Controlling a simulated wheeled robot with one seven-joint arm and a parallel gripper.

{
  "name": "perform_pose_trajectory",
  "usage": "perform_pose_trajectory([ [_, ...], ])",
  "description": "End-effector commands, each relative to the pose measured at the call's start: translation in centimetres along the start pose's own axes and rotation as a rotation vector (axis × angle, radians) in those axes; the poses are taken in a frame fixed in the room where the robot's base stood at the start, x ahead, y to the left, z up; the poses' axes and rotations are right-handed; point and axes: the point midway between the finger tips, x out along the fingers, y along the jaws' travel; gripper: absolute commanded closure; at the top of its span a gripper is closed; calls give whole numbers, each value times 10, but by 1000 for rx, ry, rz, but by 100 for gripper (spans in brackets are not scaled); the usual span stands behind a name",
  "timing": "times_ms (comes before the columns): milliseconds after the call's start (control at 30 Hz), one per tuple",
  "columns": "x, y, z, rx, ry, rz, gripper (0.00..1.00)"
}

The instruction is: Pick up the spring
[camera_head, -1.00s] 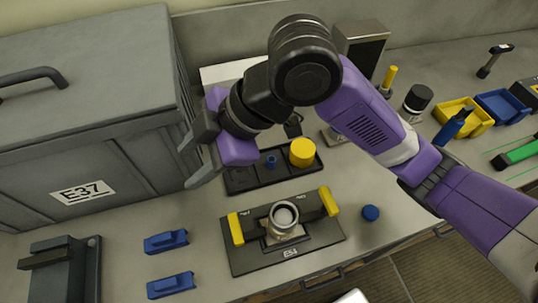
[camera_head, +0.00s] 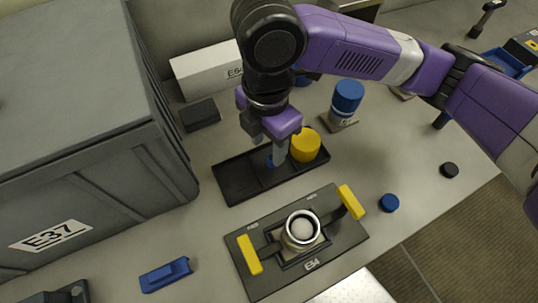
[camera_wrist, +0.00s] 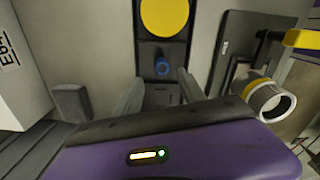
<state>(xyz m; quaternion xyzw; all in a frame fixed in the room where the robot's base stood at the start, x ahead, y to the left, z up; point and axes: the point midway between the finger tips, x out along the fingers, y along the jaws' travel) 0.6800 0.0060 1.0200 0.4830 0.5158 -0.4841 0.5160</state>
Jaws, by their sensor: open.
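A small blue ring-shaped part, which looks like the spring (camera_wrist: 162,67), stands in a compartment of the black tray (camera_head: 236,189). In the head view the spring (camera_head: 270,161) is partly hidden by my gripper (camera_head: 268,150). My gripper is open and points down over the tray. In the wrist view the fingers of my gripper (camera_wrist: 160,82) stand apart, one on each side of the line to the spring. The spring shows just beyond the fingertips, and I cannot tell whether they touch it.
A yellow cylinder (camera_head: 306,145) stands in the tray, close to the right of my gripper. A dark plate (camera_head: 262,283) with yellow handles and a metal ring lies in front. A large grey case (camera_head: 70,110) is at left. A blue cap (camera_head: 389,203) lies at right.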

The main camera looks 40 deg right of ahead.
Motion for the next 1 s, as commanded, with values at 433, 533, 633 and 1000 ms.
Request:
perform_pose_trajectory([
  [433, 50, -2, 3, 0, 1, 0, 53],
  [533, 51, -2, 3, 0, 1, 1, 53],
  [633, 51, -2, 3, 0, 1, 1, 53],
  [1000, 50, -2, 3, 0, 2, 1, 100],
])
